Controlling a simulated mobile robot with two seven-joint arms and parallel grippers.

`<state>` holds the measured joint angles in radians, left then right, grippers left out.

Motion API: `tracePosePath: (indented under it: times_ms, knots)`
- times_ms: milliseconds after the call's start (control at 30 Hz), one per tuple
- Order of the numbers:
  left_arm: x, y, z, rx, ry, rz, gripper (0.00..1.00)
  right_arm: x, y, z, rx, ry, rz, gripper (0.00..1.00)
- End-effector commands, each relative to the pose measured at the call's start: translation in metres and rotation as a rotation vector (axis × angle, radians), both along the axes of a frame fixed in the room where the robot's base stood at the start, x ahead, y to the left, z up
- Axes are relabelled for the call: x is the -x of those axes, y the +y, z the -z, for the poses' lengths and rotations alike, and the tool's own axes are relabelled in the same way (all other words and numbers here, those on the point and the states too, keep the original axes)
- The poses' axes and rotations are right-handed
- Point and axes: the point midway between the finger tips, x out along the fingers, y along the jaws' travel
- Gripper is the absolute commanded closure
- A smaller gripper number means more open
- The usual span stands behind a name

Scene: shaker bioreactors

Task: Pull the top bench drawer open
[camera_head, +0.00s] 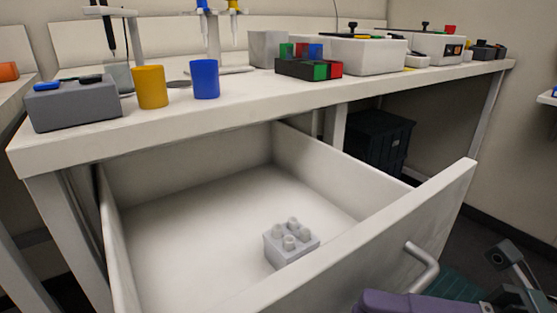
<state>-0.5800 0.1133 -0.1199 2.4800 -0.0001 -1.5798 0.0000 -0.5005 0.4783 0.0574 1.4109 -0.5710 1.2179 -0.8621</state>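The top bench drawer (395,235) is pulled well out from under the white bench, and its inside shows. Its metal bar handle (424,268) is on the front panel at the lower right. A dark and grey part of an arm, which I take to be my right gripper (515,272), is at the lower right corner, right of the handle and apart from it in the picture. Its fingertips are not clear, so I cannot tell whether it is open. A purple arm link of mine runs along the bottom edge. My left gripper is not in view.
A grey studded block (290,245) lies in the drawer. On the bench (180,127) stand a grey box (72,103), a yellow cup (150,87), a blue cup (205,79), a coloured tube rack (309,68) and white devices (367,55). A dark crate (378,142) sits under the bench.

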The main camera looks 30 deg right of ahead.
Motion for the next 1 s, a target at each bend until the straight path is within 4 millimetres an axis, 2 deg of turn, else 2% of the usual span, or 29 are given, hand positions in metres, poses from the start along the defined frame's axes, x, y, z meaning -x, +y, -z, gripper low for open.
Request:
tracePosePath:
  times_ms: [67,100,333,667,1000]
  knots:
    - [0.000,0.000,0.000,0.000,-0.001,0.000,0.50,0.000,0.000,0.000,0.000,0.000,-0.001,1.00]
    - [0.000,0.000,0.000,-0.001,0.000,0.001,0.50,0.000,0.000,0.000,0.000,0.000,-0.001,0.82]
    - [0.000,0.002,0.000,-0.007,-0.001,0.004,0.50,0.000,0.000,0.000,0.000,0.000,0.000,0.56]
    - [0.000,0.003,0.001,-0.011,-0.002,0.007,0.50,0.003,-0.004,0.002,0.000,0.003,0.000,0.55]
    - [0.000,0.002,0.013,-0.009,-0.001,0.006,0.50,0.043,-0.052,0.012,0.002,0.005,0.001,0.55]
